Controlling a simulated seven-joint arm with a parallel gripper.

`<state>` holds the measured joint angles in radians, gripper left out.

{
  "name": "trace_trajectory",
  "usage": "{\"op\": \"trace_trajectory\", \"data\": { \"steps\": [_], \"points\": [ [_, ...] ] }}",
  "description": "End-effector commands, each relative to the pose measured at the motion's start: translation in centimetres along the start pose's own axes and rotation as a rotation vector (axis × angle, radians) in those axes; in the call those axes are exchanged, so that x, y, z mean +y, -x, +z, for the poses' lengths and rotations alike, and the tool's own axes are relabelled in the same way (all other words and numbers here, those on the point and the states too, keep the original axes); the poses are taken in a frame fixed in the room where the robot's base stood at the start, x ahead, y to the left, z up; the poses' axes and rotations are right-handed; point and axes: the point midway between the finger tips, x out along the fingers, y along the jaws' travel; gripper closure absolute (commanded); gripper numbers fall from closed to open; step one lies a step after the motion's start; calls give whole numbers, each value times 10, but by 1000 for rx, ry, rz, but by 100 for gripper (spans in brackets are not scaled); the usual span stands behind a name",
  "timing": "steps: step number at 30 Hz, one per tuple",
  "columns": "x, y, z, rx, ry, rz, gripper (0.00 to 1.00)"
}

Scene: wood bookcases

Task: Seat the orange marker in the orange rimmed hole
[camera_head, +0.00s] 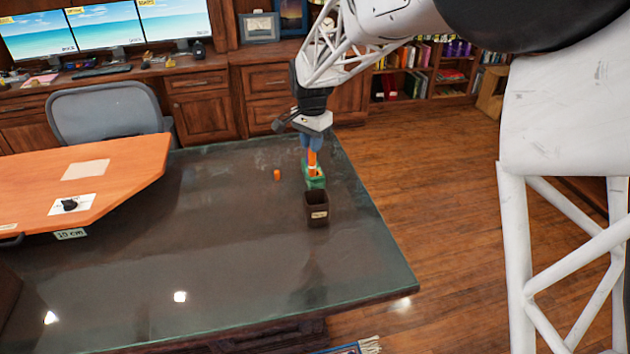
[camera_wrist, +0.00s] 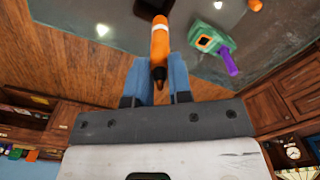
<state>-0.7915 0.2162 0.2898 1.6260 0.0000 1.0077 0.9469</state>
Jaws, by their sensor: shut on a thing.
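My gripper (camera_head: 312,143) has two blue fingers, shut on the orange marker (camera_head: 312,160). In the wrist view the marker (camera_wrist: 160,48) lies between the fingertips, with a white band near its far end and a dark tapered end toward the palm. A green block (camera_head: 320,182) stands on the dark table below and close to the marker. In the wrist view the block (camera_wrist: 217,34) shows the orange rimmed hole (camera_wrist: 206,42), which looks empty and lies right of the marker. A purple piece (camera_wrist: 229,63) sticks out from the block. The marker appears apart from the hole.
A dark open box (camera_head: 317,210) stands just in front of the block. A small orange piece (camera_head: 277,174) sits on the table to the left. An orange desktop (camera_head: 120,165) lies farther left. The table's right edge is close; its front is clear.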

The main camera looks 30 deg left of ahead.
Motion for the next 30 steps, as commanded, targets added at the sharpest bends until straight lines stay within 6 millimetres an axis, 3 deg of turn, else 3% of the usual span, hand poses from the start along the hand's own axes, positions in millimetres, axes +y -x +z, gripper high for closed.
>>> {"op": "trace_trajectory", "data": {
  "steps": [30],
  "points": [
    [-84,-104,-114,2,0,-2,100]
  ]
}}
